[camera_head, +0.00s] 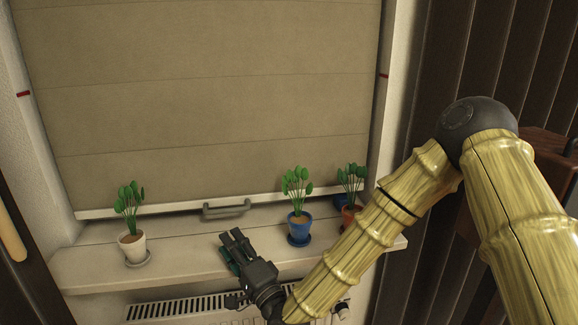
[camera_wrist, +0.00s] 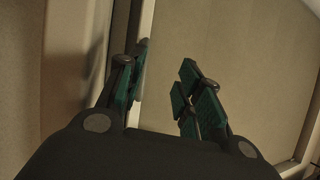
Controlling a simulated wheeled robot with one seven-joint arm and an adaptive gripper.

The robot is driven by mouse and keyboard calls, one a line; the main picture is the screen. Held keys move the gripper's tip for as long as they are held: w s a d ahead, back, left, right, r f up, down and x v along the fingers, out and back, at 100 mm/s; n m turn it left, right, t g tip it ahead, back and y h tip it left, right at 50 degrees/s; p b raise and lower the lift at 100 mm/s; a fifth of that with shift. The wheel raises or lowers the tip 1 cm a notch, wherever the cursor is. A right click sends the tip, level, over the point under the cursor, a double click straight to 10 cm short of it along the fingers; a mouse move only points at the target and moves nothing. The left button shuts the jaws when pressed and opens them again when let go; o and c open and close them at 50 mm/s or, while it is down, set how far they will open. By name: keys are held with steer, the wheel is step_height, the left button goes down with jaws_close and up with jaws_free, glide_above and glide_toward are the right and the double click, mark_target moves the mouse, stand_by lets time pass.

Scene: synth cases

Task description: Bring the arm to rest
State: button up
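My gripper (camera_head: 231,240) is above the front part of the window sill (camera_head: 185,252), between a plant in a white pot and a plant in a blue pot. In the wrist view my gripper (camera_wrist: 163,75) has its two green-padded fingers spread apart, with nothing between them. My arm, patterned like bamboo, reaches in from the right and bends at a dark joint. I cannot tell whether the fingers touch the sill.
The white pot (camera_head: 132,245) stands left on a grey saucer. The blue pot (camera_head: 298,224) stands right of my gripper, and a terracotta pot (camera_head: 350,216) is close behind my forearm. A radiator (camera_head: 190,305) is below.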

steer(key=shift+g+y, duration=0.5)
steer(key=shift+y, duration=0.3)
steer(key=s, duration=0.2)
steer(key=s+a+f, duration=0.1)
steer(key=s, duration=0.1)
steer(key=s+a+f+p, duration=0.1)
steer(key=s, duration=0.1)
steer(key=shift+f, duration=0.1)
steer(key=s+d+f+n+g+h, duration=0.25)
steer(key=d+f, duration=0.35)
steer(key=f, duration=0.4)
steer(key=s+d+f+n+g+h, duration=0.2)
steer(key=s+d+f+h, duration=0.15)
steer(key=d+f, duration=0.45)
steer(key=s+d+f+n+g+h, duration=0.2)
steer(key=s+d+f+g+h, duration=0.15)
steer(key=f, duration=0.85)
steer(key=s+d+f+n+g+h, duration=0.1)
steer(key=s+d+f+g+h, duration=0.2)
steer(key=s+d, duration=0.7)
steer(key=s+d+f+n+g+h, duration=0.1)
steer(key=s+d+f+g+h, duration=0.2)
steer(key=s+d+f, duration=0.3)
steer(key=s+d, duration=0.4)
steer(key=d, duration=0.4)
steer(key=shift+s+d+f+g, duration=0.15)
steer(key=shift+s+d+g, duration=0.15)
steer(key=shift+s, duration=0.05)
steer(key=shift+n, duration=0.25)
